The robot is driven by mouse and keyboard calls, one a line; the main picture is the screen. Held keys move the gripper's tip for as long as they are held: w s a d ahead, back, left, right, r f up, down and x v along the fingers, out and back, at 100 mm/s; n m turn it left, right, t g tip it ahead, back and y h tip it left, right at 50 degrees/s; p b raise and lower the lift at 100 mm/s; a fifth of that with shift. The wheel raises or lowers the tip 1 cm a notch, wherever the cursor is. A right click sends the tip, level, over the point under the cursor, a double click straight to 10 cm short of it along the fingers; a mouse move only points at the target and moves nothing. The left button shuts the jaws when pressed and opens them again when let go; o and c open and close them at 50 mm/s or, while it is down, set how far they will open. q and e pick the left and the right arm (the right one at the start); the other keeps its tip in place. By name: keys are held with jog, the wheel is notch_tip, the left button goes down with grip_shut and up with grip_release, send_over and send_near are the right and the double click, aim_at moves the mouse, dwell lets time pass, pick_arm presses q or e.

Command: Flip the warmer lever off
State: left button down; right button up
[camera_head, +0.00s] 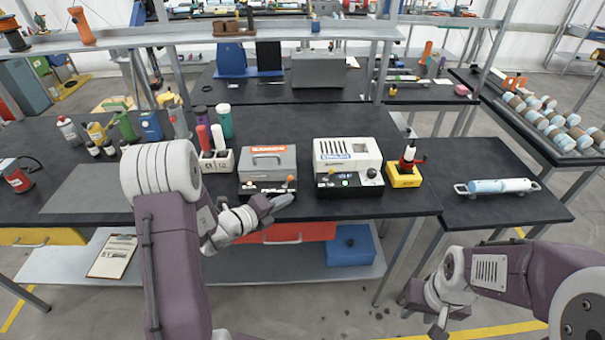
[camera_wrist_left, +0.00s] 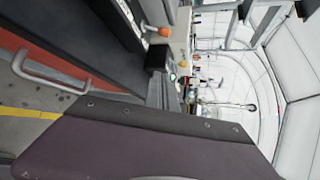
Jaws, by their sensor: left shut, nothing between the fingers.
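A grey machine with a dark base (camera_head: 266,163) stands at the table's front edge. It has an orange label, and a small lever with an orange knob (camera_head: 291,179) at its front right. I take this to be the warmer. An orange knob on a pale shaft (camera_wrist_left: 161,32) also shows in the left wrist view. My left gripper (camera_head: 284,200) is shut and empty, just in front of and below the lever knob. I cannot tell whether it touches the lever. My right gripper (camera_head: 428,308) hangs low at the right, away from the table; its fingers are unclear.
A red bottle-like item on a yellow base (camera_head: 405,175) is further right. A red drawer (camera_head: 300,233) is under the table edge.

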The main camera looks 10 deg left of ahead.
pick_arm(q)
jog(key=x, duration=0.8)
jog(key=shift+w+f, duration=0.2)
jog(key=shift+f, duration=0.1)
jog(key=a, duration=0.1)
jog(key=a+r+p, duration=0.1)
jog(key=w+a, duration=0.1)
jog(key=shift+a+r+p, duration=0.1)
jog(key=shift+r+p, duration=0.1)
jog(key=shift+p, duration=0.15)
jog(key=shift+a+r, duration=0.1)
jog(key=shift+a, duration=0.2)
pick_arm(e)
jog(key=shift+s+r, duration=0.25)
jog(key=shift+r, duration=0.25)
jog(key=shift+s+r, duration=0.2)
jog(key=shift+r, duration=0.25)
jog(key=shift+d, duration=0.1)
